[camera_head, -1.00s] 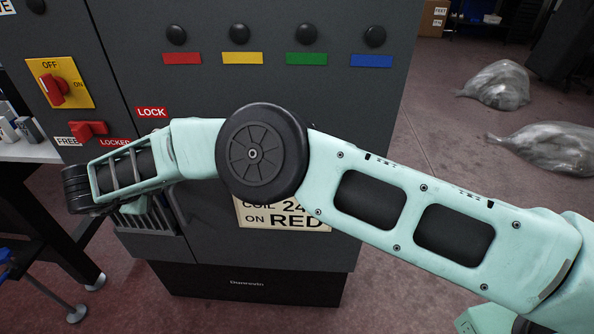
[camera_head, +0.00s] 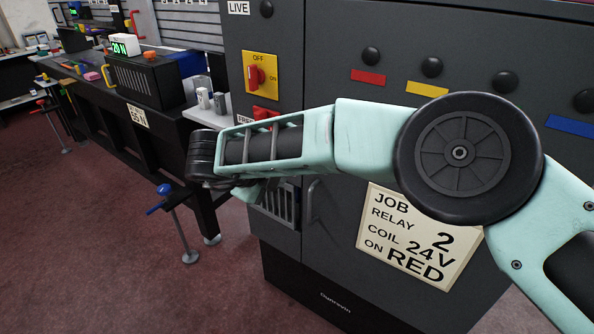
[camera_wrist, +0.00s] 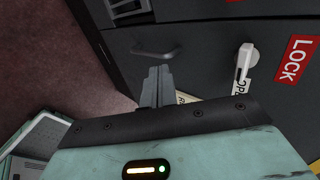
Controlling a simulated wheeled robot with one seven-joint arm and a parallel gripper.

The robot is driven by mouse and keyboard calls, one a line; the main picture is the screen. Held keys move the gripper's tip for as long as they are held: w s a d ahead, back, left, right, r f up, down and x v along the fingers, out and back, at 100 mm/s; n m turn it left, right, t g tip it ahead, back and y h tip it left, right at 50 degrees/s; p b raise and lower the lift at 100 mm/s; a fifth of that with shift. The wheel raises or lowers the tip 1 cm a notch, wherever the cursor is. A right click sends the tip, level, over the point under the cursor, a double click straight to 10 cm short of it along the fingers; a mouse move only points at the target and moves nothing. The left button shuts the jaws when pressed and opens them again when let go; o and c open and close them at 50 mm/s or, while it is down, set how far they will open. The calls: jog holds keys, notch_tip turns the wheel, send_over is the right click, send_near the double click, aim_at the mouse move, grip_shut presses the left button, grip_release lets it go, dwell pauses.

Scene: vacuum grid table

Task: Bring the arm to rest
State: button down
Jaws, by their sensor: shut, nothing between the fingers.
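My pale green arm reaches across the head view from the right, in front of a dark grey cabinet (camera_head: 345,55). Its black wrist end points left, near the red switch on the cabinet's front. My gripper (camera_wrist: 157,75) shows in the wrist view with its two grey fingers together and nothing between them. The fingers point toward the cabinet front, close to a dark handle (camera_wrist: 157,50); I cannot tell whether they touch it. In the head view the fingers are mostly hidden behind the wrist.
The cabinet carries a yellow plate with a red rotary switch (camera_head: 257,75), a job sign (camera_head: 418,240) and a red LOCK label (camera_wrist: 297,59). A long dark bench (camera_head: 120,125) stands at the left, with a blue-handled clamp (camera_head: 172,200) by its leg. Open floor (camera_head: 90,250) lies at lower left.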

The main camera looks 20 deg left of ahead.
jog(key=w+a+r+n+t+y+p, duration=0.1)
jog(key=a+r+n+y, duration=0.1)
jog(key=r+n+y, duration=0.35)
jog(key=w+a+r+n+t+y+p, duration=0.1)
jog(key=a+r+n+t+y, duration=0.1)
jog(key=r, duration=0.7)
jog(key=s+d+r+n+g+y+p, duration=0.1)
jog(key=s+d+r+n+g+y, duration=0.45)
jog(key=n, duration=0.45)
jog(key=s+d+f+n+g+h+p, duration=0.1)
jog(key=s+d+f+n+g+h, duration=0.1)
jog(key=s+d, duration=0.5)
jog(key=s+d+f+n+g+h+p, duration=0.1)
jog(key=s+d+n+h, duration=0.3)
jog(key=d, duration=1.4)
jog(key=s+d+f+n+g+h+p, duration=0.1)
jog(key=s+d+f+n+g+h, duration=0.1)
jog(key=s+d, duration=0.8)
jog(key=d+n+g+h, duration=0.1)
jog(key=d+n+h, duration=0.1)
jog(key=n, duration=0.1)
jog(key=shift+s+d+f, duration=0.25)
jog(key=shift+s+f, duration=0.15)
jog(key=shift+g, duration=0.25)
